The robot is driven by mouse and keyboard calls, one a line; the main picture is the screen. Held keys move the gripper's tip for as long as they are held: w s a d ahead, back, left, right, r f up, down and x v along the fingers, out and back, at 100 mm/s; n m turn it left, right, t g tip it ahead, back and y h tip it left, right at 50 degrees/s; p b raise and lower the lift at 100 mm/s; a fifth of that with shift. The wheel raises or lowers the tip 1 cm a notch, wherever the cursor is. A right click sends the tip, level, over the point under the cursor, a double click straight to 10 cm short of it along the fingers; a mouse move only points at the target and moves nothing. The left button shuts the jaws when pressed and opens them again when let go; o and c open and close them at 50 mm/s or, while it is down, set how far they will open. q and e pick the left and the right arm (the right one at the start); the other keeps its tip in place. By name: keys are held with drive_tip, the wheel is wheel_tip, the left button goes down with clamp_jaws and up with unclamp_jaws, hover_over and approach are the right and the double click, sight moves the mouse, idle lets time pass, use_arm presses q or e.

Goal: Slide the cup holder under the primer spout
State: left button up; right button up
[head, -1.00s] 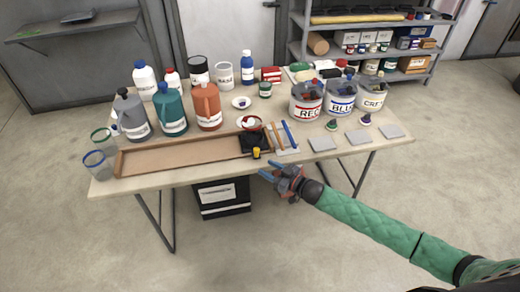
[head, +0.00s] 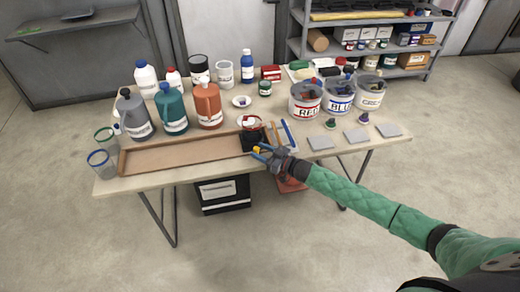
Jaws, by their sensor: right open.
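A black holder (head: 250,141), which looks like the cup holder, sits at the right end of a long shallow brown tray (head: 185,156). A yellow tab (head: 257,149) shows at its front. My right gripper (head: 260,153) is open at the tab, its blue fingertips close around or beside it; contact cannot be told. Grey (head: 134,116), teal (head: 170,110) and orange (head: 207,106) jugs stand behind the tray. Their labels are too small to read, so I cannot tell which is primer. My left gripper is not in view.
Buckets labelled RED (head: 305,101) and BLUE (head: 339,97) stand right of the holder. Brushes or sticks lie just right of it. The tray's middle is clear.

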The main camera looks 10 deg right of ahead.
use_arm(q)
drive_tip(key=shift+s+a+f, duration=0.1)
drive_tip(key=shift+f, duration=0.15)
use_arm(e)
drive_tip(key=shift+w+a, duration=0.2)
drive_tip(key=shift+c, duration=0.5)
